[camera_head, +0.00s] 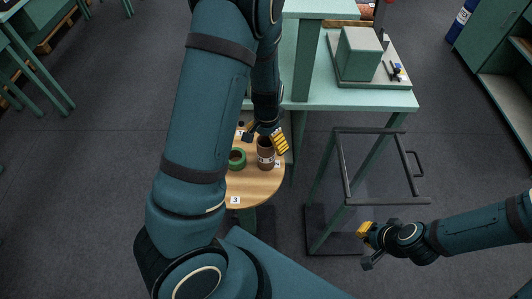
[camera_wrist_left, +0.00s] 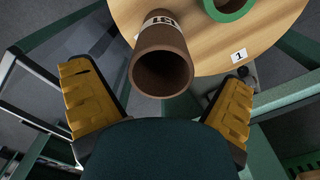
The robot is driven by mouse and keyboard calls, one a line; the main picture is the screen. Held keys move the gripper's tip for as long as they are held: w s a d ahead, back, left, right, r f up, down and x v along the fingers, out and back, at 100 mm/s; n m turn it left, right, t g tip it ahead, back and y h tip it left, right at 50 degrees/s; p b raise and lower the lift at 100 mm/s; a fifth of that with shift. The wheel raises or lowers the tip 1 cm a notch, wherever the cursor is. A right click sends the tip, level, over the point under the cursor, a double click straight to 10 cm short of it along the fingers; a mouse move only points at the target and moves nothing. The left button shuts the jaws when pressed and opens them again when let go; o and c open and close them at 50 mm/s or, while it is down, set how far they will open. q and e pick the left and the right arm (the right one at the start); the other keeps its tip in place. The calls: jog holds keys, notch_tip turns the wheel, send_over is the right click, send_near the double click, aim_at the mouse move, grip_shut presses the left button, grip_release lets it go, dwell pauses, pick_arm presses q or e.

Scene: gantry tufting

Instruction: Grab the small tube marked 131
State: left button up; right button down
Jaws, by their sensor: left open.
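The brown hollow tube (camera_head: 266,153) stands on a small round wooden table in the head view. Its white label, seen upside down in the left wrist view, appears to read 131. In that view the tube (camera_wrist_left: 162,65) has its open end towards me, in the gap between my finger pads. My left gripper (camera_head: 265,140) is open close above the tube; its yellow pads (camera_wrist_left: 160,85) lie on either side, apparently apart from it. My right gripper (camera_head: 368,246) appears open and empty, away to the right.
A green ring-shaped piece (camera_head: 237,159) sits on the round table (camera_head: 262,189), left of the tube. Number tag 3 (camera_head: 235,200) and tag 1 (camera_wrist_left: 239,55) are on it. A green workbench (camera_head: 380,99) stands behind, and a dark-framed cart (camera_head: 345,170) stands right.

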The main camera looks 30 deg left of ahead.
pick_arm(q)
notch_tip(320, 180, down, 3)
jog(key=shift+s+f, duration=0.1)
jog(key=c, duration=1.3)
jog(key=shift+o, duration=0.2)
